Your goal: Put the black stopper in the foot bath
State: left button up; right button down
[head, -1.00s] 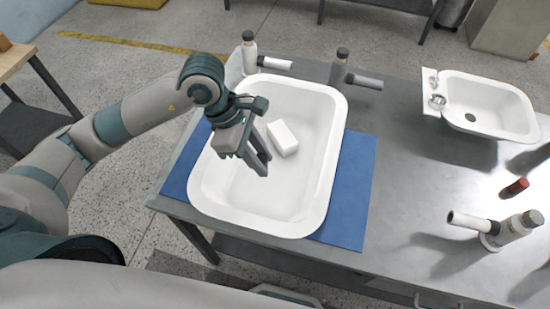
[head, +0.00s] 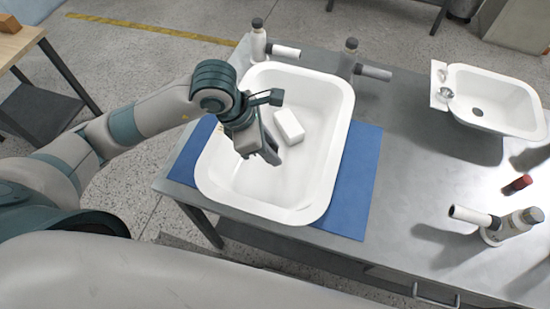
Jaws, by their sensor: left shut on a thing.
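A large white tub (head: 320,165), which I take to be the foot bath, stands on a blue mat (head: 352,190). A white block like soap (head: 289,126) lies on its floor. My left gripper (head: 272,157) reaches in from the left over the tub, pointing down, just left of and nearer than the block. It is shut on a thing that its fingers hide. This is most likely the black stopper, which I see nowhere else. I cannot tell whether it touches the tub floor. My right gripper is not in view.
A smaller white basin (head: 500,118) with taps and a dark drain stands at right.

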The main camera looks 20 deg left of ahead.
pick_arm(q)
notch_tip(320, 180, down, 4)
jog(key=shift+r+p, duration=0.1)
jog(key=shift+p, duration=0.3)
jog(key=shift+f, duration=0.45)
jog(key=shift+f+p, duration=0.55)
jog(key=shift+f, duration=1.3)
jog(key=o, duration=1)
jog(key=shift+f, duration=0.1)
